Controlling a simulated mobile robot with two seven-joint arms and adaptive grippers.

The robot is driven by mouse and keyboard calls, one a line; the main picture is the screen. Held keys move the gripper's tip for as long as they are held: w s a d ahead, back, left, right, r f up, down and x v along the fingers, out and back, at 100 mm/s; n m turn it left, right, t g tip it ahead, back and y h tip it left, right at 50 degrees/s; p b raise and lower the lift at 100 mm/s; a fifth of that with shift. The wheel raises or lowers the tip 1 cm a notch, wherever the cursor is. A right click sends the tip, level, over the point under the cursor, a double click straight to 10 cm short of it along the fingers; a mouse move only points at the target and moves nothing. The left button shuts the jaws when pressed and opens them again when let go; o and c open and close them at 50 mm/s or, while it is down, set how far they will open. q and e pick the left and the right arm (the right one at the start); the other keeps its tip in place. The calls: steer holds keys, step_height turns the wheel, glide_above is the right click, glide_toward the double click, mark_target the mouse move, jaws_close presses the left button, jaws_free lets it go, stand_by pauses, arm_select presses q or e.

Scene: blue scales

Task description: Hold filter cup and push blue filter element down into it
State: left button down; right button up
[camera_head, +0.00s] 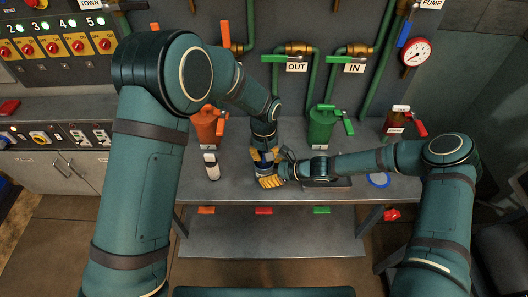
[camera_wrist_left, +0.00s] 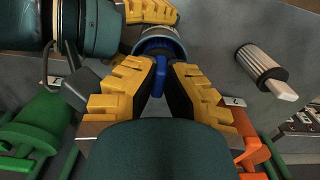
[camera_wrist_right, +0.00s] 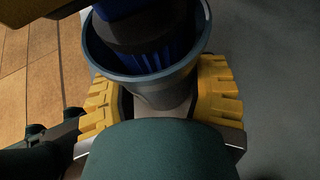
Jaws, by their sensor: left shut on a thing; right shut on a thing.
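The filter cup (camera_wrist_right: 165,96) is a grey, round, open-topped cup. In the right wrist view my right gripper (camera_wrist_right: 158,88) is shut around its side, with one yellow finger on each side. The blue filter element (camera_wrist_right: 150,58) sits inside the cup's mouth, with its blue pleats below the rim; its depth in the cup is hidden. My left gripper (camera_wrist_left: 163,70) is above the cup, its fingers shut on the element's blue top handle (camera_wrist_left: 159,78). In the head view the left gripper (camera_head: 264,153) is directly above the right gripper (camera_head: 271,179), over the bench.
A white filter element (camera_head: 211,165) stands on the bench (camera_head: 235,190) to the left. A blue ring (camera_head: 378,179) lies at the right. Orange (camera_head: 207,126) and green (camera_head: 320,127) housings stand behind, along with pipes and valves. Bench between the white element and the grippers is clear.

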arm_select(q)
steer(key=shift+f, duration=0.15)
steer(key=c, duration=1.1)
jaws_free()
steer(key=shift+o, duration=0.2)
steer(key=shift+d, duration=0.1)
arm_select(e)
steer(key=shift+c, duration=0.3)
arm_select(q)
step_height(320, 180, up, 12)
arm_select(e)
steer(key=o, duration=0.9)
steer(key=shift+c, duration=0.2)
